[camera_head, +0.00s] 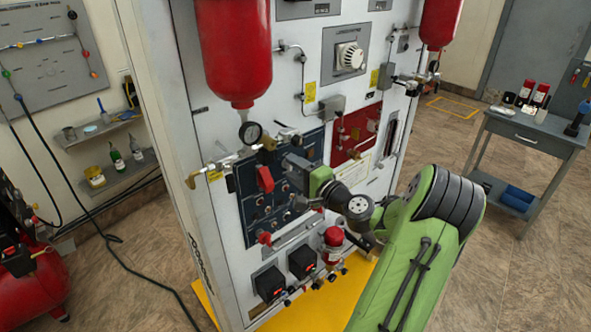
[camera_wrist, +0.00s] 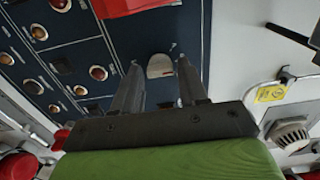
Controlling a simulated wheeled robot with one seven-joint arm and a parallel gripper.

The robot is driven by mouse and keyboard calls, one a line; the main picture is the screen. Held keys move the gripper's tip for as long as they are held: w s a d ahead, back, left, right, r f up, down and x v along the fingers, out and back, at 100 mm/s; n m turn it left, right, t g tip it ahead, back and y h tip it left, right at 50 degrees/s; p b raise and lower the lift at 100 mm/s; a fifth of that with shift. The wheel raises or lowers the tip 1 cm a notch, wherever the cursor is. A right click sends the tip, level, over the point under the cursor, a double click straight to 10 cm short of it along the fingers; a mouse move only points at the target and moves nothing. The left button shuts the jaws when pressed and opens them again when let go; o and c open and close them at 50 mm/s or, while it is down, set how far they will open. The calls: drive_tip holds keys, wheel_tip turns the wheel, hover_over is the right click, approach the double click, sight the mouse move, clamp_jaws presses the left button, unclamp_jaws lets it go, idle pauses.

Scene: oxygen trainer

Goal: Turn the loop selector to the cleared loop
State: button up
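The knob also shows at the lower right of the wrist view (camera_wrist: 290,135), well away from the fingers. My gripper (camera_head: 290,162) is in front of the dark blue panel (camera_head: 256,222). In the wrist view its fingers (camera_wrist: 160,72) are apart, with a small pale grey piece (camera_wrist: 160,66) on the panel visible between them. I cannot tell whether they touch it.
A red handle (camera_head: 265,179) is on the blue panel, beside my gripper. Red cylinders (camera_head: 232,50) hang at the cabinet's upper left and right. A red panel (camera_head: 355,133) and a gauge (camera_head: 250,133) are close by. A grey side table (camera_head: 530,135) stands at right.

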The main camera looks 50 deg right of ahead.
drive_tip(key=c, duration=0.7)
drive_tip(key=shift+f+n+b, duration=0.1)
drive_tip(key=shift+n+b, duration=0.2)
drive_tip(key=shift+b, duration=0.2)
drive_tip(key=n+b, duration=0.1)
drive_tip(key=b, duration=0.1)
drive_tip(key=n+b, duration=0.2)
drive_tip(key=shift+f+n+b, duration=0.2)
drive_tip(key=shift+n+b, duration=0.1)
drive_tip(key=shift+b, duration=0.1)
drive_tip(key=n+b, duration=0.2)
drive_tip(key=b, duration=0.1)
drive_tip(key=n+b, duration=0.2)
drive_tip(key=shift+r+n, duration=0.1)
drive_tip(key=shift+n, duration=0.2)
drive_tip(key=shift+r+b, duration=0.1)
drive_tip(key=shift+b, duration=0.3)
drive_tip(key=o, duration=1)
